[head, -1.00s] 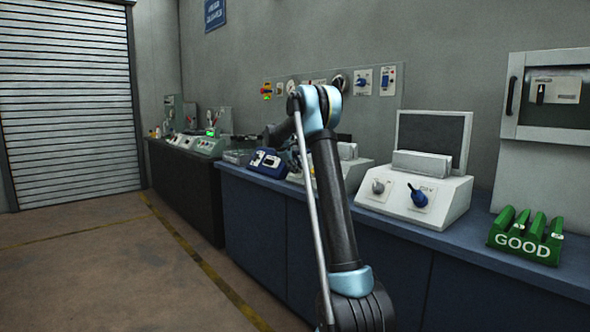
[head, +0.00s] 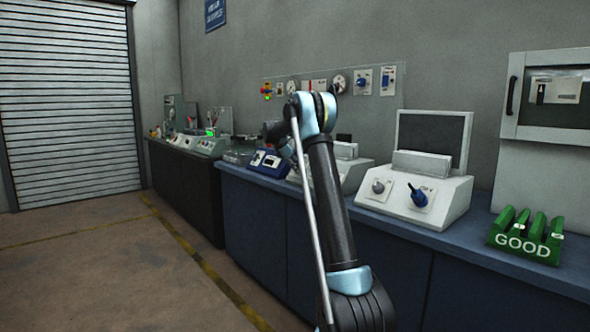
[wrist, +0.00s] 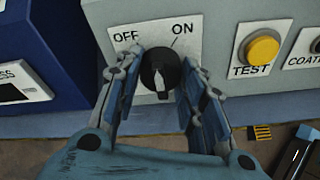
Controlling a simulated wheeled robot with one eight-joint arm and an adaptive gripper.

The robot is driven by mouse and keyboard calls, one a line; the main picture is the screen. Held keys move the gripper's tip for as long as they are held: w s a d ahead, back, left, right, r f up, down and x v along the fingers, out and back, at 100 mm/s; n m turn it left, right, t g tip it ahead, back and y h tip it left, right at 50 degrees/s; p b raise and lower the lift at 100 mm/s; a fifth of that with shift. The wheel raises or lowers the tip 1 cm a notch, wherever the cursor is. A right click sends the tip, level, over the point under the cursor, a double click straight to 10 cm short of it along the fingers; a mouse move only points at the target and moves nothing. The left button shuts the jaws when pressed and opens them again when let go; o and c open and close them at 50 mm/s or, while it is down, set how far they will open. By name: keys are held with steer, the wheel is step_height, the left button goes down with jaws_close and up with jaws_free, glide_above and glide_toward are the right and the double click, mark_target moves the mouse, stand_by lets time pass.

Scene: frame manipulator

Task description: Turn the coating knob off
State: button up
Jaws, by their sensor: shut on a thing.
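In the wrist view, a round black knob (wrist: 161,70) with a white pointer mark sits on a white plate. OFF is printed at the plate's upper left and ON at its upper right. The mark lies on the lower part of the knob, nearer the fingers; I cannot tell which label it selects. My gripper (wrist: 160,95) has one finger on each side of the knob and is shut on it.
Right of the knob are a yellow TEST button (wrist: 262,50) and a partly cut-off label starting COAT (wrist: 305,50). A blue box (wrist: 35,70) stands close on the left. In the head view, a white two-knob machine (head: 455,205) and green GOOD rack (head: 522,243) stand farther right.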

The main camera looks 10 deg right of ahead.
steer(key=n+g+h, duration=0.1)
steer(key=n, duration=0.5)
steer(key=shift+w+a, duration=0.1)
steer(key=shift+a, duration=0.05)
stand_by(0.7)
steer(key=o, duration=1)
steer(key=shift+o, duration=0.2)
steer(key=shift+r, duration=0.1)
steer(key=v, duration=1.1)
steer(key=shift+a+r, duration=0.2)
steer(key=shift+a, duration=0.15)
